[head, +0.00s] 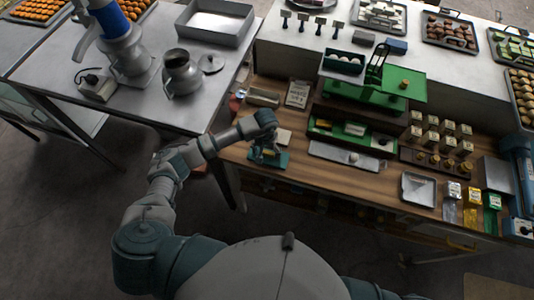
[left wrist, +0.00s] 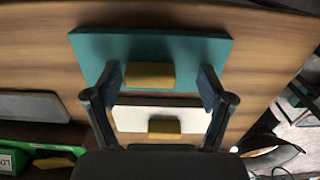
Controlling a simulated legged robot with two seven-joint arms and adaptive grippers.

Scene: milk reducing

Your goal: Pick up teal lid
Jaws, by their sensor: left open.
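The teal lid (left wrist: 205,48) is a flat rectangular plate with a yellow-brown block handle (left wrist: 150,76), lying on the wooden counter. In the head view the teal lid (head: 282,160) is near the counter's front left edge, partly hidden by my gripper. My left gripper (left wrist: 161,78) is open, with its fingertips on either side of the handle and a visible gap at each side. In the head view my left gripper (head: 265,153) points down over the lid. My right gripper is not in view.
A white lid (left wrist: 130,120) with a similar handle lies beside the teal one. A grey tray (left wrist: 30,106) and a green box (left wrist: 14,160) are close by. The grey metal table (head: 110,115) stands left of the counter. Bare wood (head: 345,178) lies to the right.

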